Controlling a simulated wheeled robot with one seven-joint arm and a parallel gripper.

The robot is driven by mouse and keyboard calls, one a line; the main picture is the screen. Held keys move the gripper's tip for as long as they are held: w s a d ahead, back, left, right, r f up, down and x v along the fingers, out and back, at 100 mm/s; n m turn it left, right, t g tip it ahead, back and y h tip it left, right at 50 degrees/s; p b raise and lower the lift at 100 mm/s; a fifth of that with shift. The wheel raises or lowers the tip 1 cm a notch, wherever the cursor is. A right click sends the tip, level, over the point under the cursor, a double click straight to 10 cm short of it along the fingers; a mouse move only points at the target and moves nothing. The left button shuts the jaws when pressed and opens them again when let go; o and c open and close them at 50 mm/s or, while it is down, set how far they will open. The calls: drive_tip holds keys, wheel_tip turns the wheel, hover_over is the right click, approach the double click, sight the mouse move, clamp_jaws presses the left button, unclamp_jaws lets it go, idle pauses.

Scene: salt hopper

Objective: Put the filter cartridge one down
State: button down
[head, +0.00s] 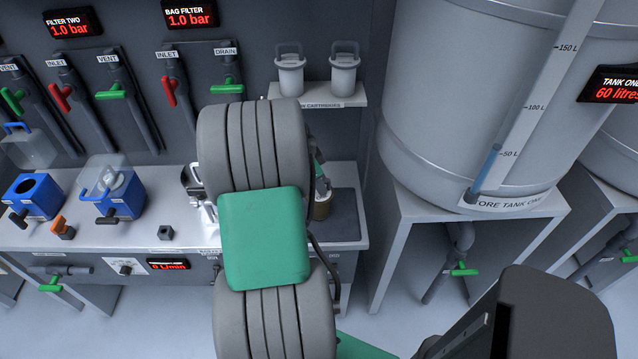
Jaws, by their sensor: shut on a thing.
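The filter cartridge (322,207), a short cylinder with a brownish body, shows just right of my arm, over the dark mat (346,222) at the right end of the bench. My gripper (321,186) is at its upper end and is shut on it. My grey and green arm hides most of the gripper and the cartridge's left side. I cannot tell whether the cartridge's bottom touches the mat.
Two pale new cartridges (290,75) (344,72) stand on a wall shelf (325,100) above. Blue filter housings (35,195) (118,200) stand on the bench at left, near a small dark block (166,233). Store tank one (450,100) stands at right. The mat's right part is clear.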

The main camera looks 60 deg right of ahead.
drive_tip(key=shift+f, duration=0.4)
drive_tip(key=c, duration=1.5)
unclamp_jaws()
drive_tip(key=v, duration=1.2)
drive_tip(key=w+a+r+n+t, duration=0.2)
drive_tip(key=w+a+n+t, duration=0.1)
drive_tip(key=w+a+n, duration=0.85)
drive_tip(key=s+a+f+n+t+y, duration=0.1)
drive_tip(key=a+n+t+y, duration=0.1)
drive_tip(key=a+n, duration=1.3)
drive_tip(key=a+y, duration=0.1)
drive_tip(key=a, duration=1.2)
drive_tip(key=shift+a+f+t, duration=0.2)
drive_tip(key=shift+a+t, duration=0.2)
drive_tip(key=shift+s, duration=0.15)
